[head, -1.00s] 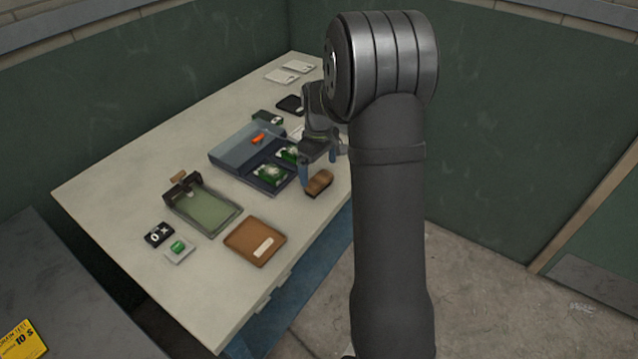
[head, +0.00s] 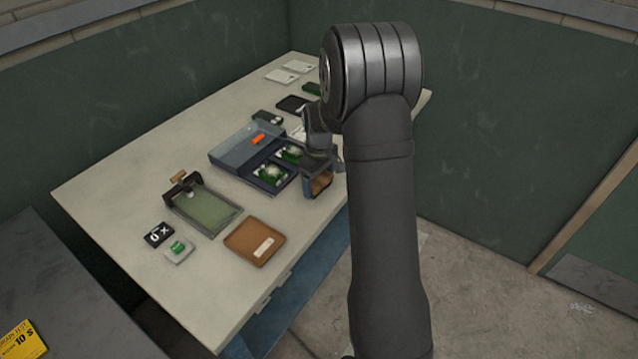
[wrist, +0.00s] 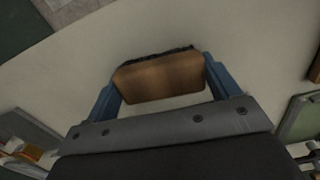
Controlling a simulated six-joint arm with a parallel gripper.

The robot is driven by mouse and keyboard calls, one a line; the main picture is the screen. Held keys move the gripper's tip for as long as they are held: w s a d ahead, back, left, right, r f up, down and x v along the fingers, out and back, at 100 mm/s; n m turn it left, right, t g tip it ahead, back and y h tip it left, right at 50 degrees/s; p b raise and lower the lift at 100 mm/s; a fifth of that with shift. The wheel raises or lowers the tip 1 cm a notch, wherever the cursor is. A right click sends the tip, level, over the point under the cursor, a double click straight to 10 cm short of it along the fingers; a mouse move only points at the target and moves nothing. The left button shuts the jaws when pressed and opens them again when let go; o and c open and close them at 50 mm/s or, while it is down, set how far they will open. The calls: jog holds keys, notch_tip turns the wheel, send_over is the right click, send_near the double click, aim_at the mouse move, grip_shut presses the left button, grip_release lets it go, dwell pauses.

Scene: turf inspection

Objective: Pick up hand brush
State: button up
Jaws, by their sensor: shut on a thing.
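The hand brush has a brown wooden block (wrist: 160,78) with dark bristles along its far edge in the wrist view. It shows in the head view (head: 320,184) near the right edge of the table, partly covered by my gripper. My gripper (wrist: 160,88) has its two blue fingers on either side of the block, shut on it. In the head view my gripper (head: 318,188) is low at the tabletop; I cannot tell whether the brush touches the table.
A blue tray (head: 228,166) with green turf samples stands just left of my gripper. A brown tray (head: 240,247), a clear-sided green tray (head: 205,212) and a small black device (head: 159,235) lie nearer the front. Bare tabletop (head: 130,190) lies to the left.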

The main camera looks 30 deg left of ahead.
aim_at(322, 179)
jog(key=shift+r, duration=0.5)
jog(key=r, duration=0.2)
jog(key=d+r, duration=0.1)
jog(key=shift+w+r, duration=0.15)
jog(key=shift+r, duration=0.25)
jog(key=w+d+r, duration=0.2)
jog(key=d+r, duration=0.4)
jog(key=d, duration=0.4)
jog(key=shift+d+r, duration=0.15)
jog(key=shift+d, duration=0.05)
